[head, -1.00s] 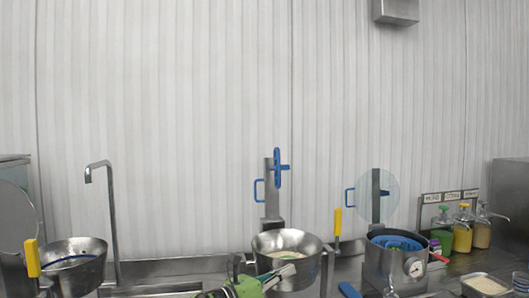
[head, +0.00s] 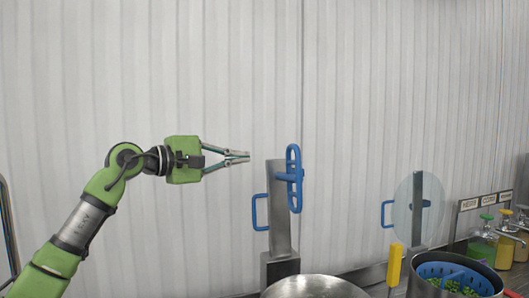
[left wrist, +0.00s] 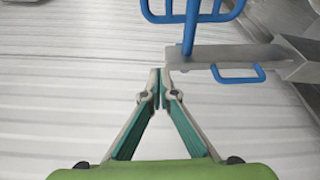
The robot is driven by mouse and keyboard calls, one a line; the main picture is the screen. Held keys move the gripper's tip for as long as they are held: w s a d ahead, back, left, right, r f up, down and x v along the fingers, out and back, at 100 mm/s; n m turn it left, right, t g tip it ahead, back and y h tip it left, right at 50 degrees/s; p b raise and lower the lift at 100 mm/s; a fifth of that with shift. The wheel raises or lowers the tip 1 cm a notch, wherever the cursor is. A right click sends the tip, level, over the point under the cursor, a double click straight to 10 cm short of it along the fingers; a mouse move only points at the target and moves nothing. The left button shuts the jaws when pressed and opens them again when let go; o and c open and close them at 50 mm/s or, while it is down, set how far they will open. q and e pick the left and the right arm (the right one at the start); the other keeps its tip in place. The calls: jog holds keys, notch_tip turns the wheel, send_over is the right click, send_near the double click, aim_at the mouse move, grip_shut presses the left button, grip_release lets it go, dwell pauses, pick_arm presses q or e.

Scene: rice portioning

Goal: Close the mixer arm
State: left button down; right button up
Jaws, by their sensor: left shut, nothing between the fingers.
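The mixer arm (head: 280,205) is a grey metal bar standing upright behind a steel bowl (head: 315,288). It has a blue handle (head: 261,212) on its left side and a blue mixing paddle (head: 292,178) on its right near the top. My left gripper (head: 249,157) is shut and empty, in the air just left of the top of the mixer arm. In the left wrist view my gripper's tips (left wrist: 160,76) meet near the end of the mixer arm (left wrist: 225,57), with the blue handle (left wrist: 238,75) to their right. I cannot tell whether they touch. My right gripper is out of view.
To the right stand a second upright bar with a clear disc (head: 405,210), a yellow handle (head: 394,265) and a pot with a blue basket (head: 455,280). Bottles (head: 484,245) stand at the far right. The space above the mixer arm is clear against the ribbed wall.

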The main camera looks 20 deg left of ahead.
pick_arm(q)
jog(key=w+d+r+p, duration=0.1)
jog(key=w+d+p, duration=0.3)
jog(key=d+p, duration=0.2)
jog(key=shift+d+p, duration=0.4)
jog(key=shift+d, duration=0.75)
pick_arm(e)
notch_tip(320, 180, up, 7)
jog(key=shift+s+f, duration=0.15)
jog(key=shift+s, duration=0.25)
pick_arm(q)
jog(key=shift+w, duration=0.1)
